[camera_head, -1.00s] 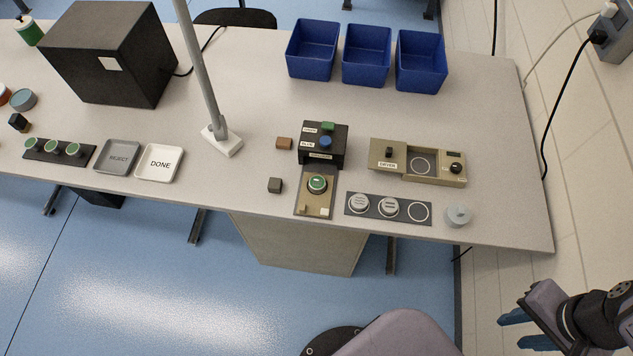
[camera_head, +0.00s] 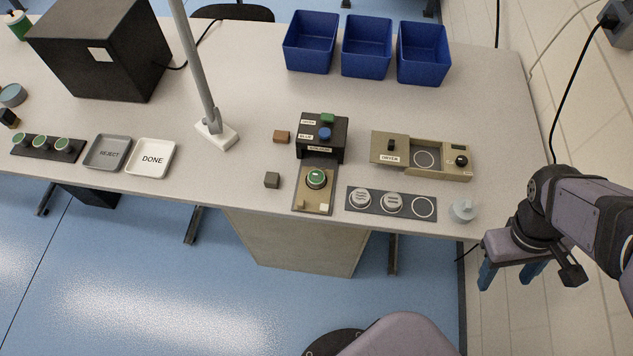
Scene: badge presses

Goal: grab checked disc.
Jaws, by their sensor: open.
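No disc with a plainly checked face can be made out. Two grey discs with pale markings, a left one (camera_head: 360,199) and a right one (camera_head: 392,203), sit on a dark strip (camera_head: 408,211) near the table's front edge; its third ring is empty. A green-faced disc (camera_head: 316,178) sits on the tan press base. Several green-faced discs (camera_head: 41,143) sit on another dark strip at the far left. My gripper (camera_head: 509,274) is open and empty, its blue fingers pointing down, off the table's front right corner and apart from all discs.
The dryer (camera_head: 389,147) stands right of the black press (camera_head: 322,138). A grey knobbed piece (camera_head: 463,211) lies near the front right edge. REJECT (camera_head: 107,153) and DONE (camera_head: 151,158) trays, a lamp post (camera_head: 197,72) and blue bins (camera_head: 365,47) stand elsewhere. The right wall is close to my arm.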

